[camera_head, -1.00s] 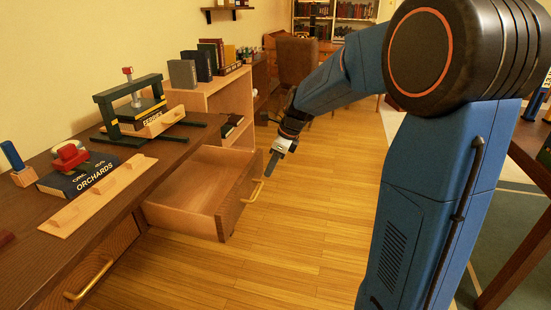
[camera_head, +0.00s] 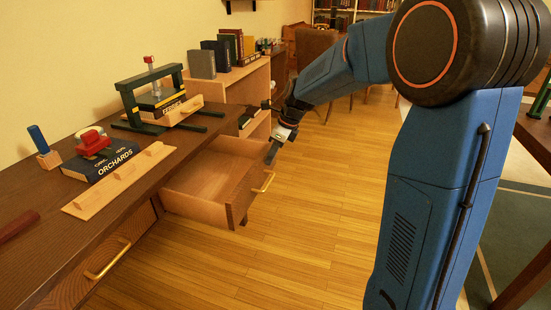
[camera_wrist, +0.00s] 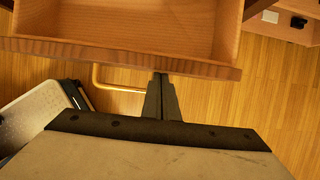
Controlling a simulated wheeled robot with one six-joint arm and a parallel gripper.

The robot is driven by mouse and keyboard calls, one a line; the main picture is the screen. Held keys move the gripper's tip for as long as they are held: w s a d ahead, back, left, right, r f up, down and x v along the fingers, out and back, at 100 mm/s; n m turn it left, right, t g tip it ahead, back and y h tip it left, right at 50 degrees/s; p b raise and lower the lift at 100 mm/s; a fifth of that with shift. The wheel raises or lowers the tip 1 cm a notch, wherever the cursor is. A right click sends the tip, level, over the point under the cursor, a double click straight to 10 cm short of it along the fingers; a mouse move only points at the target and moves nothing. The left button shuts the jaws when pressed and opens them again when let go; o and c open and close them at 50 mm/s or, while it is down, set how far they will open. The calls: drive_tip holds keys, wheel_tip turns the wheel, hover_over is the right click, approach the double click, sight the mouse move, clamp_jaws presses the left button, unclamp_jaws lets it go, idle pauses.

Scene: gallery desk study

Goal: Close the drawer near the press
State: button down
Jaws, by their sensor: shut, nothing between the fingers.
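The drawer (camera_head: 207,181) near the press stands pulled out from the desk and looks empty. Its front carries a brass handle (camera_head: 264,182). The press (camera_head: 151,98) is a dark green frame with a red-topped screw, standing on the desk above the drawer, with a book in it. My gripper (camera_head: 271,156) is shut and empty, pointing down at the drawer's front. In the wrist view the shut fingers (camera_wrist: 161,82) reach the drawer front's edge (camera_wrist: 130,57), beside the brass handle (camera_wrist: 108,78). I cannot tell whether they touch the front.
A second drawer with a brass handle (camera_head: 108,260) is shut at the near left. The desk (camera_head: 100,185) holds a navy book (camera_head: 103,160), a wooden rail and a red tool. A bookshelf (camera_head: 238,88) stands behind the drawer. The wooden floor (camera_head: 310,225) in front is clear.

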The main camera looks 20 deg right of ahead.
drive_tip(key=w+a, duration=1.2)
drive_tip(key=a, duration=0.5)
drive_tip(key=shift+w+a, duration=0.15)
drive_tip(key=shift+w, duration=0.1)
